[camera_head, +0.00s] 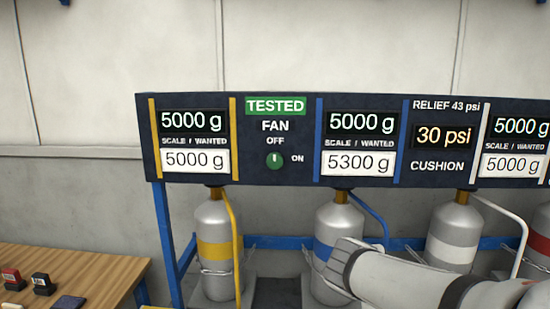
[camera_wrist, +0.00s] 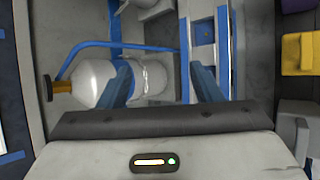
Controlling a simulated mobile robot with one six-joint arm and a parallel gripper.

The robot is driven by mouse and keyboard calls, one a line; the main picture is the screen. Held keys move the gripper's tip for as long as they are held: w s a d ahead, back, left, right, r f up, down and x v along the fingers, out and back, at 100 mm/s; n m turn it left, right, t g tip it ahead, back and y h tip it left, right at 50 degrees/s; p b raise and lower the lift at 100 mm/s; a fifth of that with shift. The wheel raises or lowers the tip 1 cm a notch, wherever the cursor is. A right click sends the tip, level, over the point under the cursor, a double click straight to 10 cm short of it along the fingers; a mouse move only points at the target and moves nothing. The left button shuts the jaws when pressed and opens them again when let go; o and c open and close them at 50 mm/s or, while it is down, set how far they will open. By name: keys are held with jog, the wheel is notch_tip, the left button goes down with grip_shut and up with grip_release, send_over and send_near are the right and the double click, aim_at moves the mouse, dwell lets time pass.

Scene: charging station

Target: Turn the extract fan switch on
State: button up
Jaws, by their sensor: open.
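The fan switch (camera_head: 274,160) is a small round green knob on the dark panel (camera_head: 250,178), below the words FAN and OFF, with ON to its right. Its pale mark stands upright, towards OFF. In the wrist view my gripper (camera_wrist: 163,85) is open with nothing between its fingers. Its fingers show in front of a grey cylinder with a blue band (camera_wrist: 155,78). The switch is not seen in the wrist view. In the head view my arm is at the lower right, below the panel and apart from the switch; the fingers cannot be made out there.
Grey cylinders with yellow (camera_head: 214,252), blue (camera_head: 325,250) and white (camera_head: 455,252) bands stand under the panel, with hoses beside them. A wooden table (camera_head: 85,270) with small stamps is at the lower left. The space before the switch looks clear.

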jog(key=w+a+r+n+t+p, duration=0.2)
jog(key=w+a+r+n+t, duration=0.25)
jog(key=w+r+n, duration=0.3)
jog(key=n+t+y+p, duration=0.3)
jog(key=n+t+y, duration=0.3)
jog(key=n, duration=1)
send_near(275, 162)
jog(key=w, duration=0.2)
jog(key=shift+m, duration=0.35)
jog(key=w+p, duration=0.1)
jog(key=w, duration=0.2)
jog(key=w+p, duration=0.1)
jog(key=w, duration=0.3)
jog(key=shift+d+f, duration=0.1)
jog(key=shift+f, duration=0.1)
